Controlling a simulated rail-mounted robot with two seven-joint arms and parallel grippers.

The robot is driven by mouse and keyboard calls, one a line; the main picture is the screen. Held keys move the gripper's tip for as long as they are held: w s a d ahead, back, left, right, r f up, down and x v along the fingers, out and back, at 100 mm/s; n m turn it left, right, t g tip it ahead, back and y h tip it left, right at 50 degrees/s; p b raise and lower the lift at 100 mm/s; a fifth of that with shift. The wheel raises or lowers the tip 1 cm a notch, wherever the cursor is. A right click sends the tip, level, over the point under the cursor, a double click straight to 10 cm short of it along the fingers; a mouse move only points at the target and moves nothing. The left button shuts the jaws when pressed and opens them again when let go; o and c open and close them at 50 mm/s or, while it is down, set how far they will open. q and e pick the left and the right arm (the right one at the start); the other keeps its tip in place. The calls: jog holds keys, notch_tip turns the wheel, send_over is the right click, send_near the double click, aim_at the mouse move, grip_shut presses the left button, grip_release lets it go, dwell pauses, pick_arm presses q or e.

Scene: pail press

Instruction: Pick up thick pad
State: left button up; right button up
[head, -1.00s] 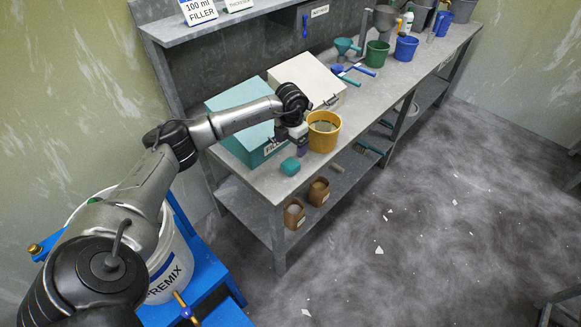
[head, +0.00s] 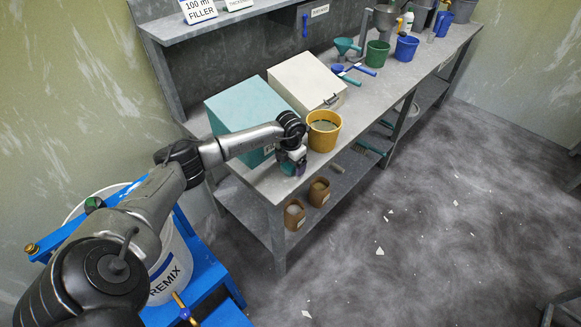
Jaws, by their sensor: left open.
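A small teal block (head: 288,171), which looks like the thick pad, lies on the grey bench near its front left corner. My left gripper (head: 292,168) points down right over the block and covers much of it. Its jaws are open, with the fingers around or just above the block; I cannot tell whether they touch it. My right gripper is not in view.
A yellow pail (head: 323,131) stands close to the right of my left gripper. A teal box (head: 238,108) and a cream box (head: 306,82) stand behind. A white PREMIX bucket (head: 172,262) sits in a blue frame (head: 212,285) at lower left.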

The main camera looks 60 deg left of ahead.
pick_arm(q)
jog(key=shift+f, duration=0.4)
jog(key=shift+c, duration=0.4)
jog(key=c, duration=0.9)
jog(key=shift+r, duration=0.2)
jog(key=shift+c, duration=0.2)
jog(key=shift+r, duration=0.3)
notch_tip(320, 180, up, 4)
jog(key=shift+f+p, duration=0.25)
jog(key=shift+p, duration=0.05)
jog(key=w+d+r, duration=0.5)
jog(key=d+r, duration=0.1)
jog(key=d, duration=0.4)
jog(key=shift+w+d+r+p, duration=0.15)
jog(key=shift+d+r+p, duration=0.1)
jog(key=shift+r+p, duration=0.15)
jog(key=shift+f, duration=0.1)
